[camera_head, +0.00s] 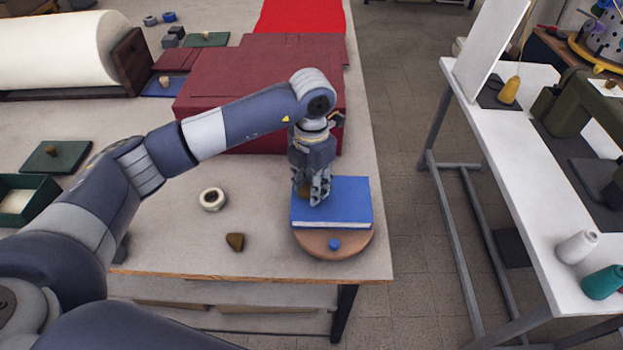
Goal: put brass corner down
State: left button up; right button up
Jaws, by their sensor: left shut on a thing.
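My left gripper (316,198) is shut on a small brass-brown piece, seemingly a brass corner (303,189), and holds it at the left part of a blue book (345,200). The fingers hide most of the piece, and I cannot tell whether it touches the cover. The book lies flat on a round wooden board (318,246) near the table's front right corner. Another brass-brown corner piece (235,242) lies on the table, left of the board. My right gripper is not in view.
A white ring-shaped roll (212,199) stands on the table (180,235) left of the book. A large dark red box (235,95) stands behind. A green box (38,187) is at left. A white bench (530,170) stands right across an aisle.

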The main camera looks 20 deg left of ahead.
pick_arm(q)
jog(key=shift+f, duration=0.15)
jog(key=o, duration=0.8)
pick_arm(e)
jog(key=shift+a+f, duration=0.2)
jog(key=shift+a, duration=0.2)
pick_arm(q)
jog(key=shift+r, duration=0.25)
jog(key=shift+w+r+b, duration=0.1)
jog(key=shift+r+b, duration=0.2)
notch_tip(320, 180, up, 11)
jog(key=b, duration=0.3)
jog(key=shift+r, duration=0.15)
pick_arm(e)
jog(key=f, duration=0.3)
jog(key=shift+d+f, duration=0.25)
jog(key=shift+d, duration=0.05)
